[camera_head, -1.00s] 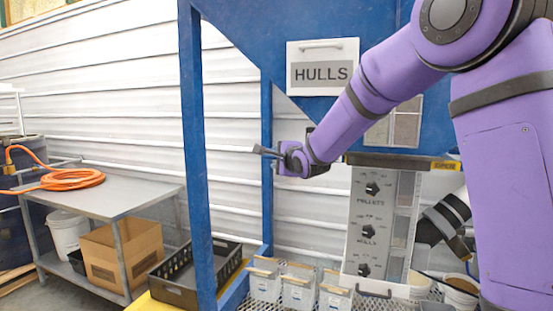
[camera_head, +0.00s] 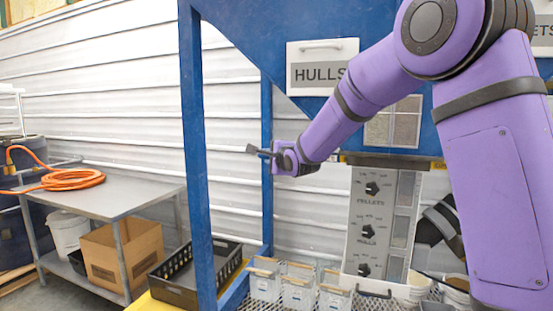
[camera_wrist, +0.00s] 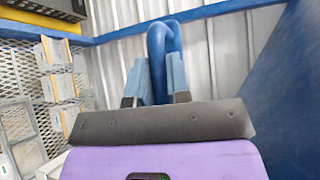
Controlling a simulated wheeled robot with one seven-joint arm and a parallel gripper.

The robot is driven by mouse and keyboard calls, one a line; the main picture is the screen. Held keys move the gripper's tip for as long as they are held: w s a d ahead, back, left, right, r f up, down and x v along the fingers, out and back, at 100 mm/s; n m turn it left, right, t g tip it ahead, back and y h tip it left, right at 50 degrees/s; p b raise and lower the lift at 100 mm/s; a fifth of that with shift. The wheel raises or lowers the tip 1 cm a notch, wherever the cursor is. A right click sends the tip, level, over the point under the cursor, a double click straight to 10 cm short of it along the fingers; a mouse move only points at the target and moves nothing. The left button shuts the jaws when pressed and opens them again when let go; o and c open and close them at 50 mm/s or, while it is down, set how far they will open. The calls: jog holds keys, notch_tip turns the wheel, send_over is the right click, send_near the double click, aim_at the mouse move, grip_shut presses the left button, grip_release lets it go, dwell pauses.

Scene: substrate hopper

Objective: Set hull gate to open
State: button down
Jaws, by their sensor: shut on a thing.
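The blue hopper (camera_head: 380,25) carries a white HULLS sign (camera_head: 318,74). In the wrist view, a blue loop handle (camera_wrist: 164,36) passes between the two fingers of my gripper (camera_wrist: 158,82), which is shut on it. In the head view my gripper (camera_head: 262,153) is beside the blue frame, below and left of the sign. The handle cannot be made out there. The gate's plate is not visible, and I cannot tell its position.
A panel with several black knobs (camera_head: 372,188) stands below the hopper. A blue post (camera_head: 198,150) rises left of my gripper. White-and-tan boxes (camera_head: 298,293) and a black crate (camera_head: 182,280) sit low down. A grey table (camera_head: 110,200) with an orange hose (camera_head: 70,180) stands left.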

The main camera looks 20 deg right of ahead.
jog(key=w+a, duration=0.1)
jog(key=a, duration=0.1)
jog(key=w+a, duration=0.2)
jog(key=shift+w+a+r, duration=0.1)
jog(key=shift+w+a, duration=0.1)
jog(key=shift+a, duration=0.15)
jog(key=c, duration=1.1)
grip_release()
jog(key=shift+w+a, duration=0.15)
jog(key=v, duration=1)
jog(key=shift+s, duration=0.4)
